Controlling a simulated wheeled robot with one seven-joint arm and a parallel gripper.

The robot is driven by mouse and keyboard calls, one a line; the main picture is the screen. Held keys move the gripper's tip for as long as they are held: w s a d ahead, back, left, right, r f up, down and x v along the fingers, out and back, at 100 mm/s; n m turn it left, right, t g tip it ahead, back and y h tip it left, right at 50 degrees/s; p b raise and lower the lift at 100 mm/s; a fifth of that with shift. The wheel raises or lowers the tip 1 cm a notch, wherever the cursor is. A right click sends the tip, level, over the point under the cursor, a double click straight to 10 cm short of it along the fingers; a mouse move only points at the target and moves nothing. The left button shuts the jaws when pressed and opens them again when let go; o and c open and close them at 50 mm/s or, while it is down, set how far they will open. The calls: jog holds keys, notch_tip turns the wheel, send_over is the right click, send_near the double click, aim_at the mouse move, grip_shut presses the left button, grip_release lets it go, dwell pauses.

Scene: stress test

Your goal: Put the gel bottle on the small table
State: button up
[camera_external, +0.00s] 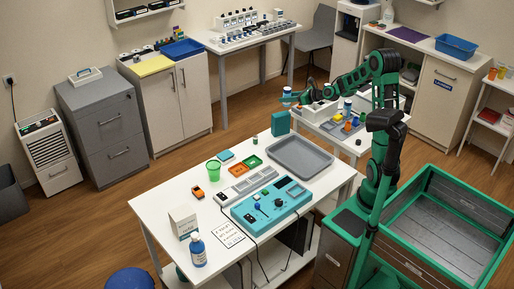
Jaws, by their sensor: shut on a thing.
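My gripper (291,99) is at the end of my outstretched arm, left of the small table's back edge and above floor level. It is shut on a small bluish thing (287,91); it is too small here to tell whether this is the gel bottle. The small white table (351,144) stands behind the front table and carries several items. A blue-and-white bottle (347,107) stands upright on it. Another blue bottle with a white label (198,251) stands upright at the front table's near left corner.
Coloured blocks and a white box crowd the small table. Cabinets and a back bench line the wall.

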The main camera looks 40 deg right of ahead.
jog(key=s+d+r+m+h, duration=0.1)
jog(key=s+d+m+h, duration=0.2)
jog(key=d, duration=0.9)
jog(key=s+d+r+m+h, duration=0.2)
jog(key=s+d+h, duration=0.1)
jog(key=s+d, duration=0.7)
jog(key=s+d+r+m+h, duration=0.1)
jog(key=s+d+m+h, duration=0.2)
jog(key=d, duration=1.3)
jog(key=shift+s+r+m+h, duration=0.15)
jog(key=shift+s+m+h, duration=0.25)
jog(key=shift+s, duration=1.25)
jog(key=s+d+r+m+g+h, duration=0.1)
jog(key=s+d+m+g+h, duration=0.1)
jog(key=s+d, duration=0.6)
jog(key=s+h, duration=0.1)
jog(key=s, duration=0.2)
jog(key=shift+s+d+r+m, duration=0.2)
jog(key=shift+s+r+m, duration=0.05)
jog(key=shift+s+m, duration=0.15)
jog(key=shift+w, duration=0.1)
